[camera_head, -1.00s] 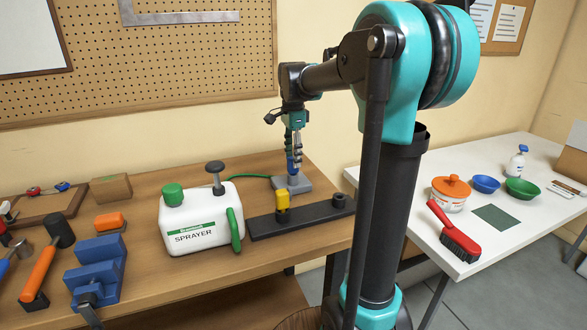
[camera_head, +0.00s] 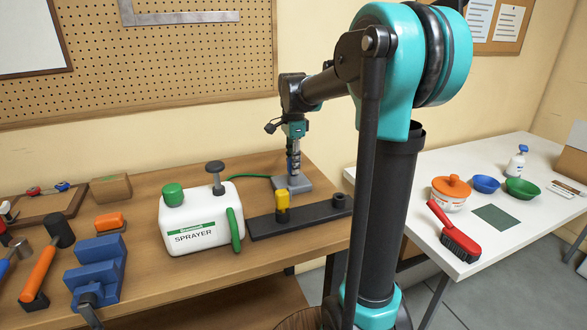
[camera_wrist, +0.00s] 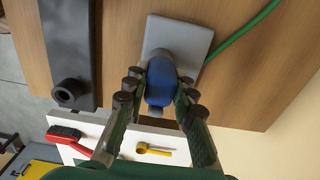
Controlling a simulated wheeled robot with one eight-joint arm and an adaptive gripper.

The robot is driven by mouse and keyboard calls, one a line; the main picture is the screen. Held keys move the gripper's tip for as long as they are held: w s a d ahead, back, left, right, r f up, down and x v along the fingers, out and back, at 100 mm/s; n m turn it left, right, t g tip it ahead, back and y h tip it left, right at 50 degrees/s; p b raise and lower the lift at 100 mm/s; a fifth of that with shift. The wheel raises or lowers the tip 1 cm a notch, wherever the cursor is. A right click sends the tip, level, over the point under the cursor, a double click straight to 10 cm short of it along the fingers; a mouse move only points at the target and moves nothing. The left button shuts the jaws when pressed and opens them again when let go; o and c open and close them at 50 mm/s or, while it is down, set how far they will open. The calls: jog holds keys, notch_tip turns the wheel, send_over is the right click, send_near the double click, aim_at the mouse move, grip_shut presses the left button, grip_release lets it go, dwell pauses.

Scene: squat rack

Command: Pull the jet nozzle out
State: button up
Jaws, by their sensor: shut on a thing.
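A blue nozzle (camera_wrist: 160,82) stands over a grey base block (camera_wrist: 190,38) on the wooden bench. I take it to be the jet nozzle. My gripper (camera_wrist: 162,88) is shut on it, with one finger on each side. In the head view my gripper (camera_head: 293,165) points down at the base block (camera_head: 293,185), and the fingers mostly hide the blue nozzle. The nozzle's joint with the block is not clear.
A black rail (camera_head: 310,215) in front carries a yellow nozzle (camera_head: 282,205) and an open socket (camera_head: 340,202). A green hose (camera_wrist: 240,33) runs to the base block. The white sprayer (camera_head: 200,220) stands to the left.

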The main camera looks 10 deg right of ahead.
grip_shut()
jog(key=shift+r, duration=0.7)
dwell(0.4)
jog(key=shift+r, duration=4.6)
